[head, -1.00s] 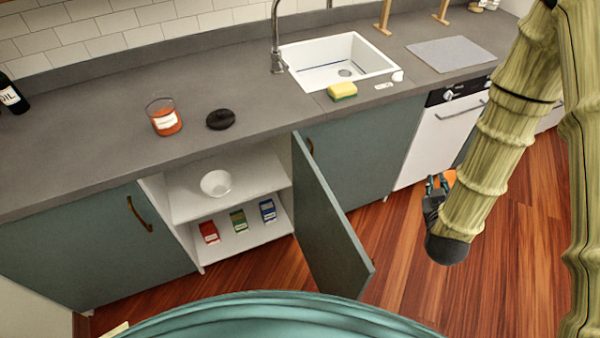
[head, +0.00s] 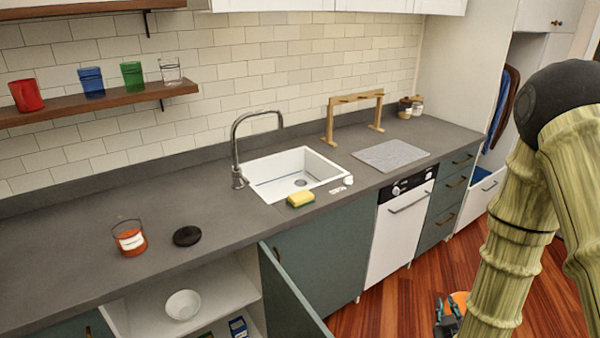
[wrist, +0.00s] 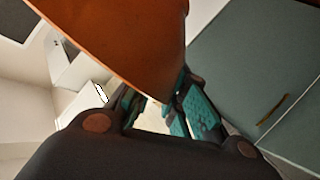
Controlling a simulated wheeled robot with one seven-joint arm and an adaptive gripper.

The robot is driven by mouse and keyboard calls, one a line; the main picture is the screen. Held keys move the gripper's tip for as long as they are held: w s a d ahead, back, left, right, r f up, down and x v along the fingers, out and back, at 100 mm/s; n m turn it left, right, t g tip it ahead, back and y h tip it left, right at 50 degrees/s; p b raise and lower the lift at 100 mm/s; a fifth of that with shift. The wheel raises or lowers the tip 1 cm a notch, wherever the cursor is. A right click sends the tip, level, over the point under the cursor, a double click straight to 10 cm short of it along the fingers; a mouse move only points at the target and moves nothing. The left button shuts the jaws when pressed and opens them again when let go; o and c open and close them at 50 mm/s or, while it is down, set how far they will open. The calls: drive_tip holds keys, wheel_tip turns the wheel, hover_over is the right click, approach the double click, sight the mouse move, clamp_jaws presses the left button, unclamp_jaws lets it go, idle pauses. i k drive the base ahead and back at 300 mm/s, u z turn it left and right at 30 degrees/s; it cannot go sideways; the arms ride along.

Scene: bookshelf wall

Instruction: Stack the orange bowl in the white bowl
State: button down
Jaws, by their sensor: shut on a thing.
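The white bowl (head: 183,305) sits on the upper shelf inside the open cabinet under the counter, at the lower left of the head view. My gripper (head: 449,312) is low in front of the dishwasher, at the lower right, well apart from the white bowl. It is shut on the orange bowl, which fills the top of the wrist view (wrist: 125,40). The teal fingers (wrist: 170,108) meet the bowl at its lower edge. In the head view only a small part of the orange bowl (head: 460,300) shows behind my gripper and arm.
The cabinet door (head: 290,295) stands open between my gripper and the white bowl. The counter above holds an orange-labelled jar (head: 130,240), a black lid (head: 187,236), a sponge (head: 301,199) and a sink (head: 290,175). The wooden floor (head: 375,312) before the dishwasher (head: 400,232) is clear.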

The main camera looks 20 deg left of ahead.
sight(186, 311)
drive_tip(key=u, duration=1.3)
